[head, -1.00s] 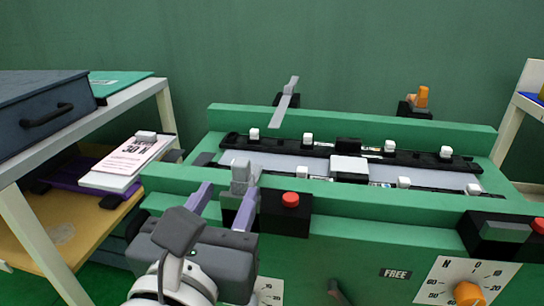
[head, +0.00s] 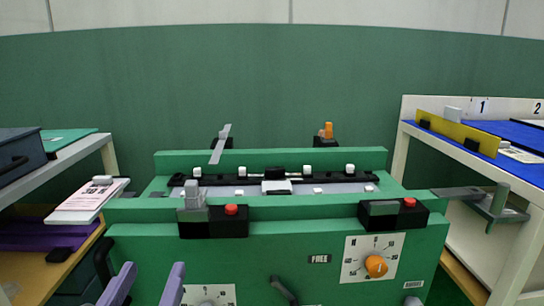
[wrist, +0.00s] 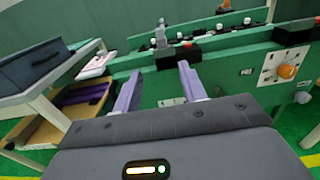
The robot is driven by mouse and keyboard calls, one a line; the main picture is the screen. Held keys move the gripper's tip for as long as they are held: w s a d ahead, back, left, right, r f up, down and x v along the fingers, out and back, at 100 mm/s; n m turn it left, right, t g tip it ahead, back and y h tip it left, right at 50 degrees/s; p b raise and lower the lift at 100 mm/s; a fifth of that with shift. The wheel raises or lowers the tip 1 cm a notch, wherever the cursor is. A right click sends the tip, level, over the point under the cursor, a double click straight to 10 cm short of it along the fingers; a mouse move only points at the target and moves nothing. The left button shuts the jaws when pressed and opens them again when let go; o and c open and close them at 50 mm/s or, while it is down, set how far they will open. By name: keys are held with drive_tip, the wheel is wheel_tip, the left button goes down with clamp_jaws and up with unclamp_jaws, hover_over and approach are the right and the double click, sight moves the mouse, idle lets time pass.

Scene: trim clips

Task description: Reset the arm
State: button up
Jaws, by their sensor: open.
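My gripper (head: 148,283) shows at the bottom left of the head view as two purple fingers, apart with nothing between them. In the wrist view my gripper (wrist: 158,84) is also open and empty. It points toward the front of the green machine (head: 270,250) and is apart from it. The grey block (head: 193,196) on the machine's front rail stands beyond the fingers and is not touched.
A red button (head: 231,209), an orange knob (head: 376,266) and a grey side bracket (head: 496,205) sit on or beside the machine. A shelf (head: 70,162) stands left, with a drawer box (head: 18,157). A blue-topped bench (head: 450,141) stands right.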

drive_tip(key=w+d+f+m+g+h+p, duration=0.2)
drive_tip(key=w+d+f+m+g+h, duration=0.15)
drive_tip(key=d+m, duration=0.55)
drive_tip(key=w+d+f+m+g+h+p, duration=0.25)
drive_tip(key=w+d+f+m+g, duration=0.2)
drive_tip(key=d+m, duration=0.4)
drive_tip(key=s+d+f+m+g+y+p, duration=0.1)
drive_tip(key=s+d+f+m+g+y, duration=0.1)
drive_tip(key=d+m, duration=0.3)
drive_tip(key=s+d+f+m+g+y+p, duration=0.1)
drive_tip(key=d+m, duration=0.5)
drive_tip(key=m, duration=0.8)
drive_tip(key=shift+s+f+g+y+p, duration=0.5)
drive_tip(key=shift+g+y, duration=0.2)
drive_tip(key=shift+y, duration=0.3)
drive_tip(key=shift+d+r, duration=0.1)
